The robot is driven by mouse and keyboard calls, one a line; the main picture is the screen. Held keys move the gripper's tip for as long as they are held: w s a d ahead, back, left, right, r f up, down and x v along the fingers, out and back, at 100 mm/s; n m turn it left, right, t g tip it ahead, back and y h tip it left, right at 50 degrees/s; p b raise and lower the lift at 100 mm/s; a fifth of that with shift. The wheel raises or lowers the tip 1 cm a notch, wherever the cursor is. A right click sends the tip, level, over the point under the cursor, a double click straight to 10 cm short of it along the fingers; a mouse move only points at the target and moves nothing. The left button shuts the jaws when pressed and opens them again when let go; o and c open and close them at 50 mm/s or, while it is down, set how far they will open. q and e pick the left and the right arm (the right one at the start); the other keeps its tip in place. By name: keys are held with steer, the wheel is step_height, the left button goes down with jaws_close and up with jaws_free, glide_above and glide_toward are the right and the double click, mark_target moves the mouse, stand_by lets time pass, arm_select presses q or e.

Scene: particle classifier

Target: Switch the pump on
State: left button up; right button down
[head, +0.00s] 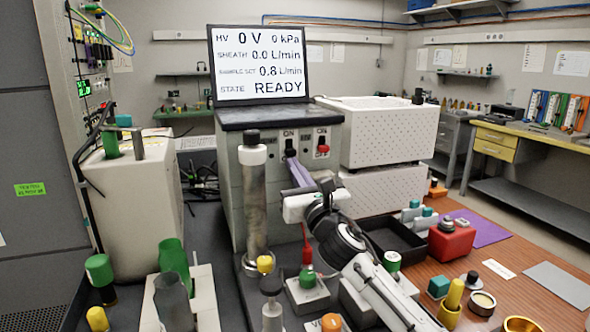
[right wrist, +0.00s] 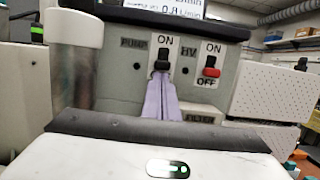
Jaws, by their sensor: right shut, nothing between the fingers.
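The pump switch (head: 290,148) is a black toggle on the front panel of the grey cabinet. In the right wrist view, the pump switch (right wrist: 163,57) is under an ON label, beside the word PUMP, and its lever looks tipped up towards ON. My right gripper (head: 293,166) is shut and empty. Its purple fingers (right wrist: 161,80) point at the panel, with the tips just below the lever; I cannot tell whether they touch it. The fingers hide the area below the switch. My left gripper is not in view.
The HV switch (right wrist: 211,68), with a red lever down at OFF, is close on the right. A metal cylinder (head: 254,195) stands left of my fingers. The screen (head: 258,65) reads 0 V, 0 kPa and READY. A black tray (head: 392,240) and several bottles are below.

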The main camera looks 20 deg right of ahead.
mark_target(292, 150)
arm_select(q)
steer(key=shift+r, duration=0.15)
arm_select(e)
steer(key=shift+r, duration=0.1)
step_height(292, 150, up, 2)
steer(key=p, duration=0.3)
steer(key=shift+r, duration=0.45)
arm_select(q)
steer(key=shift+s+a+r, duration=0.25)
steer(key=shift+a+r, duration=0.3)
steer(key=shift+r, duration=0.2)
arm_select(e)
steer(key=shift+s, duration=0.1)
